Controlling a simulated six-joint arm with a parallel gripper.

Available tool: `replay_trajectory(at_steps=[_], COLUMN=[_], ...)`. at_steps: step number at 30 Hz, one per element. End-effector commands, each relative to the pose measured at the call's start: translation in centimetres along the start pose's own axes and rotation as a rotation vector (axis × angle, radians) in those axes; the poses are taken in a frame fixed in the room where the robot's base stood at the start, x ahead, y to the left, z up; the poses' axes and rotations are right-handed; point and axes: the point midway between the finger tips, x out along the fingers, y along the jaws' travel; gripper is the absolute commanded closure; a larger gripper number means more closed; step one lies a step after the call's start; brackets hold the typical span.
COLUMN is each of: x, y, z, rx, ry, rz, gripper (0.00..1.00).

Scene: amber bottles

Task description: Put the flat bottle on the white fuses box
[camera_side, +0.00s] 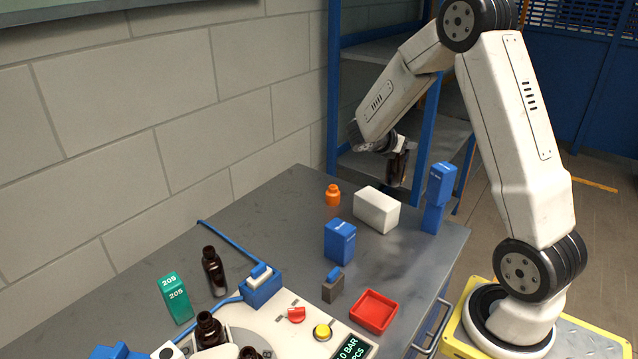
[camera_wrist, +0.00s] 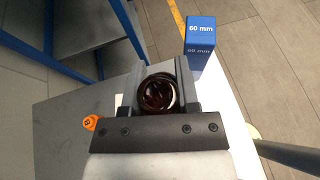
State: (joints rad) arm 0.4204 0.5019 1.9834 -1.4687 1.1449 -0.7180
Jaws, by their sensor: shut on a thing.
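My gripper (camera_side: 397,150) is raised above the back right of the table and is shut on a dark amber bottle (camera_side: 399,168). The bottle hangs roughly upright between the fingers. In the wrist view the bottle (camera_wrist: 159,94) shows end-on as a dark round shape between the jaws, so I cannot tell how flat it is. The white box (camera_side: 377,210) lies on the table below the gripper, apart from the bottle, with its top bare. No label is readable on it. In the wrist view a pale patch beside the jaws may be part of it.
A tall blue block (camera_side: 438,198), marked 60 mm in the wrist view (camera_wrist: 201,46), stands right of the white box. A blue box (camera_side: 340,241) stands in front and an orange bottle (camera_side: 333,195) behind left. Another amber bottle (camera_side: 213,271) and a red tray (camera_side: 373,311) are nearer.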

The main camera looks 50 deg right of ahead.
Motion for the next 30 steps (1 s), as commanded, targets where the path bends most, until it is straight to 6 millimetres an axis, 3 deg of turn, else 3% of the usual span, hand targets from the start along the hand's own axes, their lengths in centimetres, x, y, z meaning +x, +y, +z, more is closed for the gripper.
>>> replay_trajectory(at_steps=[8,18,30], x=[2.1,4.5,5.6], y=[3.5,6.1,7.4], z=[-1.1,-4.0,-5.1], rx=[0.000,-0.002,0.001], ry=[0.000,0.001,0.000], rz=[0.000,-0.001,0.001], gripper=[1.00,1.00,1.00])
